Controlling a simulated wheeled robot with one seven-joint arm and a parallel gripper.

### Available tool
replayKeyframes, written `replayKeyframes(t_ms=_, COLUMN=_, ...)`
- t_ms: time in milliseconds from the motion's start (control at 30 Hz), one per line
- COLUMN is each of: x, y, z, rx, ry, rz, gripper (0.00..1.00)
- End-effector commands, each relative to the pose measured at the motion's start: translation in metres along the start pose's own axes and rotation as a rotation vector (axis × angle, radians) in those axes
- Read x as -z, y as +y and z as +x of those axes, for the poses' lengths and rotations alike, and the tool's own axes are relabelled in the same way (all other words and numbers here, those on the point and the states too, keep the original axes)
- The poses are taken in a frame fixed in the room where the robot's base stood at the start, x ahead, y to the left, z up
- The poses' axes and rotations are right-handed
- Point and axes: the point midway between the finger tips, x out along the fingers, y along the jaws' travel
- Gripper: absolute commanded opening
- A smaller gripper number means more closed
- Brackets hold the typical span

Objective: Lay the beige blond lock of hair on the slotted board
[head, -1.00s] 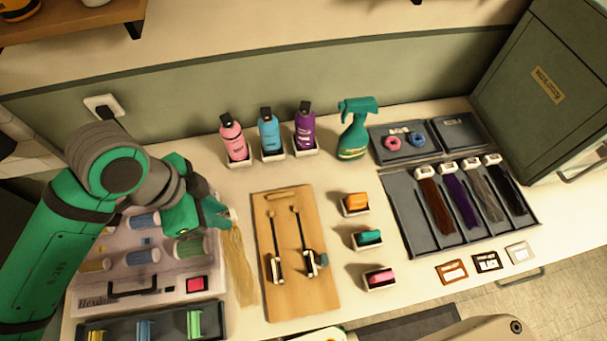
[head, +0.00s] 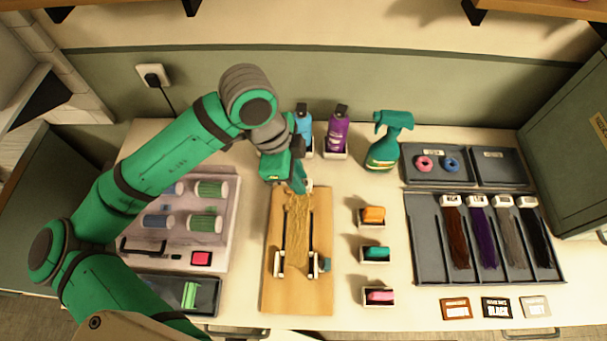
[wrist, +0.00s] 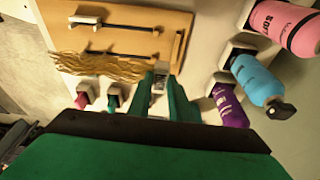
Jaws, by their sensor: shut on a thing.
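The beige blond lock of hair (head: 298,228) hangs from my gripper (head: 302,188) over the slotted board (head: 275,290). My gripper is shut on the lock's white top end, near the board's far edge. The lock covers the middle of the board between its two dark slotted bars; I cannot tell whether it touches the wood.
Small boxes with orange (head: 373,215), teal and pink items stand right of the board. A green spray bottle (head: 386,142) and coloured bottles stand behind. A dark tray (head: 425,240) at right holds several other locks. A case of rollers (head: 228,235) lies left of the board.

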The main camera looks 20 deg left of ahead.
Motion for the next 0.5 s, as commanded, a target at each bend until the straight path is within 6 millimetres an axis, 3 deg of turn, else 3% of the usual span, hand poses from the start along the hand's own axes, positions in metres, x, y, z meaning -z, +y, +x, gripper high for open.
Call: replayKeyframes(t_ms=500, x=-0.016, y=-0.007, z=0.034, rx=0.006, ry=0.001, rz=-0.033, gripper=0.00)
